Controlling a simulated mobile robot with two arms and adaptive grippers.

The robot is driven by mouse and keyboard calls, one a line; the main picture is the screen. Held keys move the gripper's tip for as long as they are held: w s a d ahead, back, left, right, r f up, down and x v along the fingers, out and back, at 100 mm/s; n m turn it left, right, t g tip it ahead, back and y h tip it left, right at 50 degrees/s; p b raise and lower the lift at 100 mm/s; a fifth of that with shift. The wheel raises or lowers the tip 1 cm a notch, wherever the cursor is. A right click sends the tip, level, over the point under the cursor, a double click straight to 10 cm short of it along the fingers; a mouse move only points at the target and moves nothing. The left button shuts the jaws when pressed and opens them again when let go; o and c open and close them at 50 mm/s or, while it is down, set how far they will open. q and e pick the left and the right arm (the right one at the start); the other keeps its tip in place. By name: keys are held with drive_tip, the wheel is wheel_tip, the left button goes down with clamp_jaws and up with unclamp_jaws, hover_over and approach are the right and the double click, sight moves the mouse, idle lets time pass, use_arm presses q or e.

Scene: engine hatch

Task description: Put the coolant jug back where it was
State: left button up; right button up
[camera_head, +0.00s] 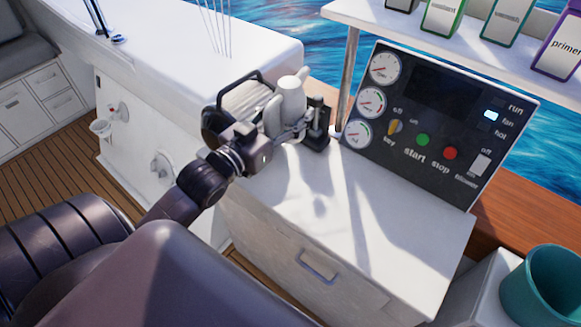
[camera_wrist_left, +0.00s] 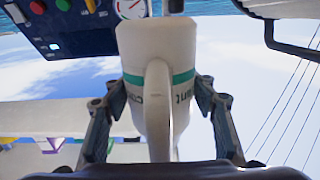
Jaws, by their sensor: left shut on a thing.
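The coolant jug (camera_head: 291,97) is white and shows upright in the head view, above the back left part of the white cabinet top. My left gripper (camera_head: 285,122) is shut on it. In the left wrist view, the jug (camera_wrist_left: 157,50) has a green band with partly hidden dark lettering. Its handle faces the camera, and the two fingers of my left gripper (camera_wrist_left: 160,97) press its sides. Whether its base touches anything is hidden. My right gripper is not in view.
A black fitting (camera_head: 317,122) stands close right of the jug, and a dark-framed coil (camera_head: 240,103) lies behind it. A control panel (camera_head: 440,110) stands at right below a shelf (camera_head: 385,22) with labelled containers. A teal bucket (camera_head: 545,290) is lower right. The cabinet top (camera_head: 390,225) is clear in front.

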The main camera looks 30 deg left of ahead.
use_arm(q)
wheel_tip(320, 180, down, 4)
drive_tip(key=shift+f, duration=0.25)
drive_tip(key=shift+w+f, duration=0.1)
drive_tip(key=shift+f, duration=7.1)
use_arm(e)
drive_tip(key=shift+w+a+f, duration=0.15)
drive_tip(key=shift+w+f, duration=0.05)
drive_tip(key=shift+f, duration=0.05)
use_arm(q)
drive_tip(key=shift+f+b, duration=0.15)
drive_tip(key=shift+b, duration=0.2)
drive_tip(key=o, duration=1.7)
drive_tip(key=shift+f, duration=0.1)
drive_tip(key=shift+o, duration=0.2)
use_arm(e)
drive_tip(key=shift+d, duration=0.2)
